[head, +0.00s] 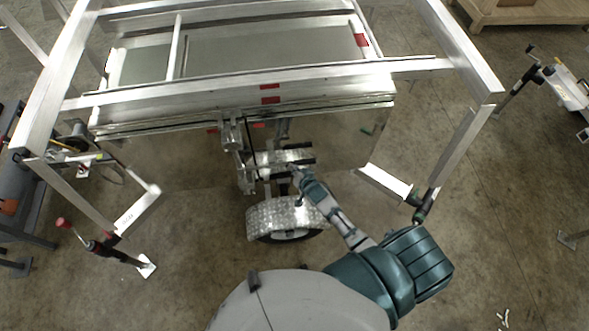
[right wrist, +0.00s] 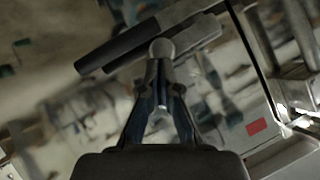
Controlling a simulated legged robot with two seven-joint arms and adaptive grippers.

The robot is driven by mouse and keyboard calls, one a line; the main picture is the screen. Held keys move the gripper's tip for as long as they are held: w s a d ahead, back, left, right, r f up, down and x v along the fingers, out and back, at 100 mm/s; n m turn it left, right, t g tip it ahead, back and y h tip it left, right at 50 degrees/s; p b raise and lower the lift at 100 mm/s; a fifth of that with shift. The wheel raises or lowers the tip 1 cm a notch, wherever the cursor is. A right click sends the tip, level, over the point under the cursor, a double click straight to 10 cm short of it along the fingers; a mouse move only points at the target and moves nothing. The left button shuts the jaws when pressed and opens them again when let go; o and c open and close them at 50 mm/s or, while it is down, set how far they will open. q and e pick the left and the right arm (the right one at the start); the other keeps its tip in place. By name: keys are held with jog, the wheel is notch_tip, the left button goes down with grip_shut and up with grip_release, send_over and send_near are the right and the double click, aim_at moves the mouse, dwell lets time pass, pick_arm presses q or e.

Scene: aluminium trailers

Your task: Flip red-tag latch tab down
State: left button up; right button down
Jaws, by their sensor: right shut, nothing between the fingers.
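My right gripper (head: 296,172) reaches up to the trailer's near edge, below the metal latch hardware (head: 232,135). In the right wrist view its fingers (right wrist: 161,52) meet at the tips and hold nothing. A metal bar with a dark grip (right wrist: 120,48) lies right at or behind the fingertips; I cannot tell whether they touch. A red tag (right wrist: 257,127) shows on the shiny panel at lower right. In the head view small red tags (head: 259,125) sit along the trailer edge near the latch. I cannot clearly make out the latch tab or its position. My left gripper is out of view.
The aluminium trailer frame (head: 230,88) spans the upper picture, with more red marks (head: 270,99) on its rail. A wheel under a tread-plate fender (head: 275,216) is just below my gripper. Jack stands (head: 120,252) stand on both sides. The floor at lower right is mostly clear.

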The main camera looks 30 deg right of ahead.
jog(key=shift+d+f, duration=0.1)
jog(key=shift+f, duration=0.15)
jog(key=f+m+t+y+b, duration=0.1)
jog(key=f+b, duration=0.1)
jog(key=b, duration=0.1)
jog(key=f+m+t+y+b, duration=0.1)
jog(key=f+m+y+b, duration=0.1)
jog(key=b, duration=0.2)
jog(key=shift+s+d+f+m, duration=0.1)
jog(key=shift+d+f+m, duration=0.1)
jog(key=shift+m, duration=0.1)
jog(key=shift+r, duration=0.1)
jog(key=shift+r+p, duration=0.6)
jog(key=shift+r, duration=0.1)
